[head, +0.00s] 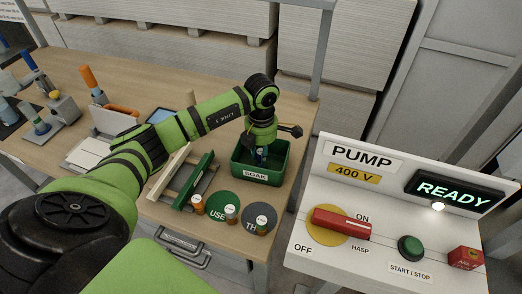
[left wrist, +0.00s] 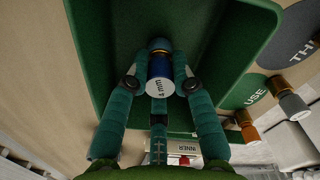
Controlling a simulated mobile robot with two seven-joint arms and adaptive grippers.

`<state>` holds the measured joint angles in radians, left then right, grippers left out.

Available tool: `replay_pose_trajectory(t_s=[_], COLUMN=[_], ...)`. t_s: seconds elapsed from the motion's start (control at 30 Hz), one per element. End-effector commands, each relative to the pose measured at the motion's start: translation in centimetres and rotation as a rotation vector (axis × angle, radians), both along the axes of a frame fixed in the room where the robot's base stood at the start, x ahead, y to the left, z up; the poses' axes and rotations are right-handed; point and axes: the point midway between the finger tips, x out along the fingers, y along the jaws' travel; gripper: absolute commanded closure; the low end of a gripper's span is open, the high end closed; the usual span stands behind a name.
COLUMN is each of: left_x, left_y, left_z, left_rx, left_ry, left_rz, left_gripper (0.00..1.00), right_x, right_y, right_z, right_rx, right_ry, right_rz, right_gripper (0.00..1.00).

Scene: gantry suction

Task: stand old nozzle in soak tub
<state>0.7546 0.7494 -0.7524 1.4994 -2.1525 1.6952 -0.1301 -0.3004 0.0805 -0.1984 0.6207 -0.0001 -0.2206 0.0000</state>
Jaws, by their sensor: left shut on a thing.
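The old nozzle (left wrist: 159,88), a blue cylinder with a brass band and a white end marked "4 mm", is between the fingers of my left gripper (left wrist: 160,84). In the head view the gripper (head: 263,146) points down into the green soak tub (head: 241,165), labelled SOAK. The nozzle (head: 261,155) shows there as a small blue piece inside the tub walls. The tub's green inside (left wrist: 225,25) surrounds the nozzle in the left wrist view. I cannot tell whether the nozzle touches the tub floor. My right gripper is in neither view.
In front of the tub are a green USE disc (head: 219,199) and a dark disc (head: 250,210), with several small brass-coloured nozzles near them. A green-edged rack (head: 193,180) stands left of the tub. The PUMP panel (head: 390,200), reading READY, is at right.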

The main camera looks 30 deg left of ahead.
Motion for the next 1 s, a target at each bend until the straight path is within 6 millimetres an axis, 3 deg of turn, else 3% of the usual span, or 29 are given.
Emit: replay_pose_trajectory(t_s=[0.23, 0.27, 0.3, 0.77, 1.0], left_x=[0.0, 0.0, 0.0, 0.1, 0.2], left_y=[0.0, 0.0, 0.0, 0.0, 0.1], left_z=[-0.4, -0.3, -0.3, 0.5, 4.9], left_rx=[0.001, 0.000, 0.000, 0.001, 0.002], left_ry=[-0.001, 0.000, 0.000, -0.002, -0.008], left_rz=[0.000, 0.001, 0.001, 0.001, 0.000], left_gripper=[1.00, 0.68, 0.52, 0.52, 0.52], right_x=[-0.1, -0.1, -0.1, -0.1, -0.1], right_y=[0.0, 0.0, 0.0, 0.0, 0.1], right_z=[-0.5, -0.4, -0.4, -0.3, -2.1], right_rx=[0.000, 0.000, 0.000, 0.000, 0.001], right_ry=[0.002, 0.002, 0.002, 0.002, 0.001], right_rz=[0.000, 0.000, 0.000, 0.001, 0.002], right_gripper=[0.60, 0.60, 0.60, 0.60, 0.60])
